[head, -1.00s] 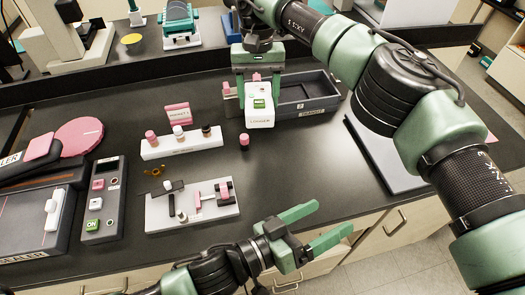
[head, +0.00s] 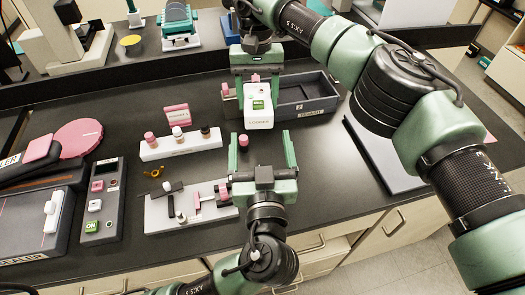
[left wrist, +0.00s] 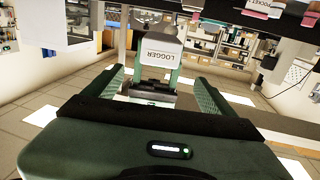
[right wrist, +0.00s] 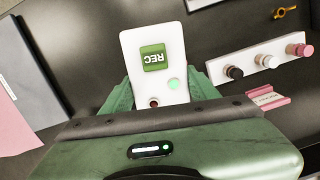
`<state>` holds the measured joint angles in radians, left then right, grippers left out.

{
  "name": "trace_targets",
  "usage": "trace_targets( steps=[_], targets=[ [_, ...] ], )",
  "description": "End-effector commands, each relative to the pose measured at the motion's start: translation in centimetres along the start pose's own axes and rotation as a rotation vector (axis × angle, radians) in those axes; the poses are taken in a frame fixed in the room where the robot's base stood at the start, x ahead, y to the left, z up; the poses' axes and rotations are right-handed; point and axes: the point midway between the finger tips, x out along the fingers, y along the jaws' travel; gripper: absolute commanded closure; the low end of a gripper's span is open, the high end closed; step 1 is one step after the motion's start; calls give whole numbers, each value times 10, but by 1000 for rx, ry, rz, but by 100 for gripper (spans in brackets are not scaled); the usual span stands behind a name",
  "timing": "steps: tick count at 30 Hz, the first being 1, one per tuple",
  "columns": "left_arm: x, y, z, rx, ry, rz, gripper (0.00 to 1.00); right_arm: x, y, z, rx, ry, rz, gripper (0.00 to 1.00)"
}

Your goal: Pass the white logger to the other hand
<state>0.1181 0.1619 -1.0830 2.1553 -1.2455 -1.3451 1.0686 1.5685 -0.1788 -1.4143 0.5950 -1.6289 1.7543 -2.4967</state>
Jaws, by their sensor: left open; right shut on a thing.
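The white logger (head: 258,112) has a green REC label and hangs between the fingers of my right gripper (head: 257,100), above the bench. In the right wrist view the logger (right wrist: 158,65) sits between the fingers, its label and a small green light facing the camera. My left gripper (head: 262,150) is open and empty in the head view, its fingers pointing toward the logger from the near side, with a gap between them and it. In the left wrist view the logger (left wrist: 160,52), marked LOGGER, is ahead, beyond and between the open fingers.
A dark grey tray (head: 325,103) lies behind the logger. A white rack (head: 182,148) with several small capped pieces and a white plate (head: 165,218) with parts stand to the left. A pink-topped piece (head: 244,140) stands near my left fingers. A control box (head: 105,205) is further left.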

Motion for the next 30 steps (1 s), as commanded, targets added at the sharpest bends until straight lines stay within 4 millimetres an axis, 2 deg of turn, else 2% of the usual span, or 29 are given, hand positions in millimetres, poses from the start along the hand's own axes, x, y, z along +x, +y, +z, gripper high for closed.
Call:
trace_targets(
  steps=[6, 12, 18, 27, 28, 30],
  targets=[
    [45, 0, -1, 3, 6, 0, 15, 0, 0, 0, 0, 0, 0, 100],
    [76, 0, -1, 2, 3, 1, 15, 0, 0, 0, 0, 0, 0, 100],
    [92, 0, 0, 2, 0, 1, 15, 0, 0, 0, 0, 0, 0, 100],
    [94, 0, 1, 0, -1, 2, 15, 0, 0, 0, 0, 0, 0, 100],
    [94, 0, 1, 0, -1, 2, 17, 0, 0, 0, 0, 0, 0, 100],
    [94, 0, 1, 0, -1, 2, 37, 0, 0, 0, 0, 0, 0, 100]
  ],
)
